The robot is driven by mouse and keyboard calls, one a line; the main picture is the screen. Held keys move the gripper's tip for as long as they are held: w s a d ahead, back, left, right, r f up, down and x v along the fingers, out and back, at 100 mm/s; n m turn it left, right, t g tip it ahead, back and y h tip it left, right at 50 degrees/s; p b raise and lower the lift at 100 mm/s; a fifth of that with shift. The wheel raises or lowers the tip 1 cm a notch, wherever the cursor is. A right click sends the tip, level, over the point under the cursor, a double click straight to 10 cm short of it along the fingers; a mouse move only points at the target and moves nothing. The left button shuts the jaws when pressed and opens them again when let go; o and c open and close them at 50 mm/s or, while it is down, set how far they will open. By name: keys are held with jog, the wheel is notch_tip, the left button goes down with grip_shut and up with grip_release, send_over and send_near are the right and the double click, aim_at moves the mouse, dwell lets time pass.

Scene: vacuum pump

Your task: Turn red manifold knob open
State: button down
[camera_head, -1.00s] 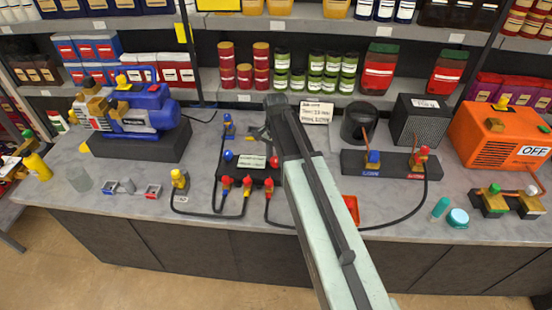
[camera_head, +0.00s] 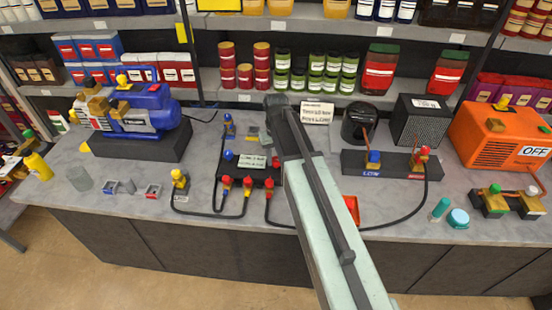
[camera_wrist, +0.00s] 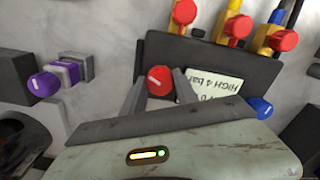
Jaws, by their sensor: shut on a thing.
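The black manifold block (camera_head: 236,178) stands on the counter in the head view, with a white label and a blue knob (camera_head: 228,155) at its left. The red manifold knob (camera_wrist: 159,80) is round with a pale line on its face in the wrist view. In the head view its red edge (camera_head: 276,161) shows beside my arm. My gripper (camera_wrist: 160,84) has one finger on each side of the red knob and is shut on it. The blue knob (camera_wrist: 261,108) is right of the label in the wrist view. The fingertips are hidden in the head view.
Several red and yellow fittings with black hoses line the manifold's front edge. A blue pump (camera_head: 138,110) stands left, and a black block (camera_head: 391,163) with blue and red valves stands right. An orange machine (camera_head: 500,132) is far right. A small sign (camera_head: 317,112) stands behind.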

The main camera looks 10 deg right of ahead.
aim_at(276, 159)
jog(key=n, duration=0.5)
jog(key=shift+n, duration=0.4)
dwell(0.3)
jog(key=c, duration=0.9)
grip_release()
jog(key=shift+c, duration=0.2)
jog(key=shift+r, duration=0.1)
notch_tip(276, 159, up, 8)
jog(key=p, duration=0.8)
jog(key=shift+f, duration=0.2)
